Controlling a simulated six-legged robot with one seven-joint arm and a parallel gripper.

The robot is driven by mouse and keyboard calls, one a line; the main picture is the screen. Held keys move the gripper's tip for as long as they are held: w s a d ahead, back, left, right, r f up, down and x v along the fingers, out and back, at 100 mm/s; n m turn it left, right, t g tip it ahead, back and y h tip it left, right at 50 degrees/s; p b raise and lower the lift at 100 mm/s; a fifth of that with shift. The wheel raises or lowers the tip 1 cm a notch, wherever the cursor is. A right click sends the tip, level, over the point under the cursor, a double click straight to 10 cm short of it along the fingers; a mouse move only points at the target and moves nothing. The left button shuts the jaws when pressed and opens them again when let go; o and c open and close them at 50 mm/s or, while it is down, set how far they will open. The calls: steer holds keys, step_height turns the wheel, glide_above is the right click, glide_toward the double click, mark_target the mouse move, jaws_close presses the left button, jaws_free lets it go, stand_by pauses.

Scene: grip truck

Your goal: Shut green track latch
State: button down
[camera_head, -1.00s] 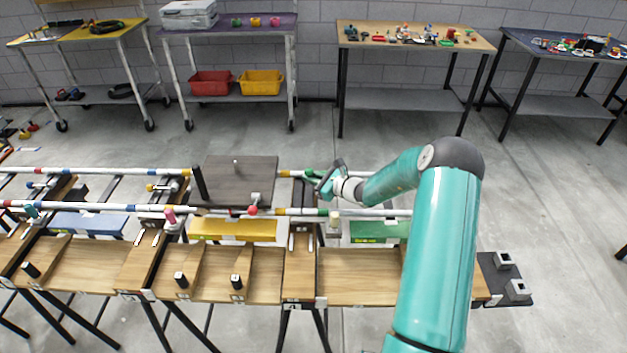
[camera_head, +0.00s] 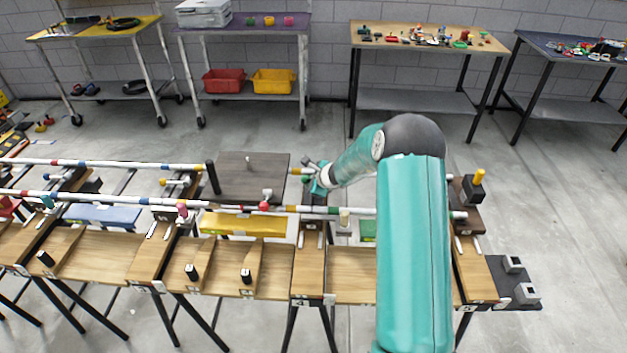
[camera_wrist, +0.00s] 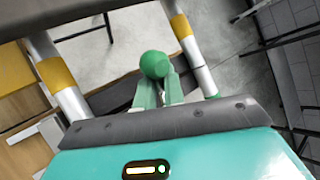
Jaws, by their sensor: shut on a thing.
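The green latch knob is a round green ball (camera_wrist: 156,65) in the wrist view, with my gripper (camera_wrist: 158,84) shut on it. In the head view my gripper (camera_head: 312,175) is at the far rail, just right of the dark square plate (camera_head: 245,178); the green knob (camera_head: 306,180) shows small beside it. The far rail (camera_head: 110,163) is a white tube with coloured bands, partly hidden by my arm. In the wrist view, rails with yellow bands (camera_wrist: 56,73) (camera_wrist: 181,26) run on both sides of the knob. The exact angle of the latch cannot be told.
The near rail (camera_head: 120,200) carries a red ball (camera_head: 264,206) and a pink knob (camera_head: 182,210). A yellow panel (camera_head: 245,224) and a partly hidden green panel (camera_head: 368,230) lie below it. A dark block with a yellow peg (camera_head: 478,177) stands right of my arm. Work tables line the wall.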

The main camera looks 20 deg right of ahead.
steer(key=shift+w+a+f+h, duration=0.15)
steer(key=shift+a+h, duration=0.15)
steer(key=shift+a, duration=0.05)
stand_by(0.3)
steer(key=c, duration=1.6)
jaws_free()
steer(key=shift+d, duration=0.1)
steer(key=v, duration=1.4)
steer(key=shift+w, duration=0.2)
